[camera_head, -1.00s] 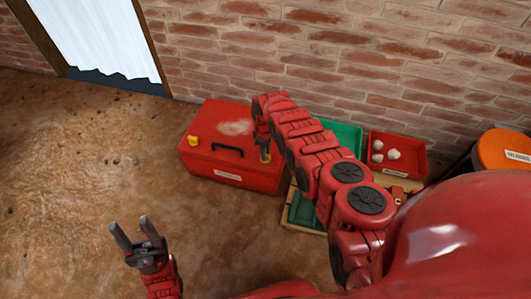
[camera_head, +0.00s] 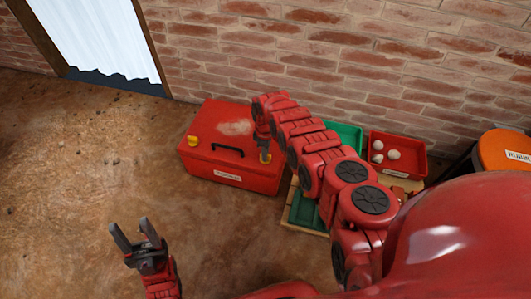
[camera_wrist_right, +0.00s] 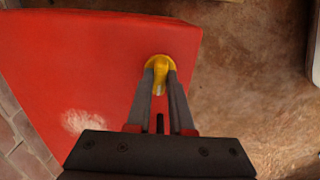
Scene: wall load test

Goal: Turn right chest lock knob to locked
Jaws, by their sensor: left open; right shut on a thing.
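The red chest (camera_head: 225,170) stands on the floor near the brick wall, lid closed, with a black handle (camera_head: 228,150) and a white label on its front. Its left lock knob (camera_head: 192,140) is yellow. The yellow right lock knob (camera_head: 266,158) is partly hidden behind my right gripper (camera_head: 263,152). In the right wrist view, the right gripper (camera_wrist_right: 160,85) is shut on this right knob (camera_wrist_right: 159,64), with its fingertips on either side of the raised grip. My left gripper (camera_head: 138,238) is open and empty above the floor at lower left.
A green tray (camera_head: 345,134) and a red bin (camera_head: 415,150) with several white lumps stand right of the chest. An orange-topped container (camera_head: 503,150) is at far right. The floor left of the chest is clear.

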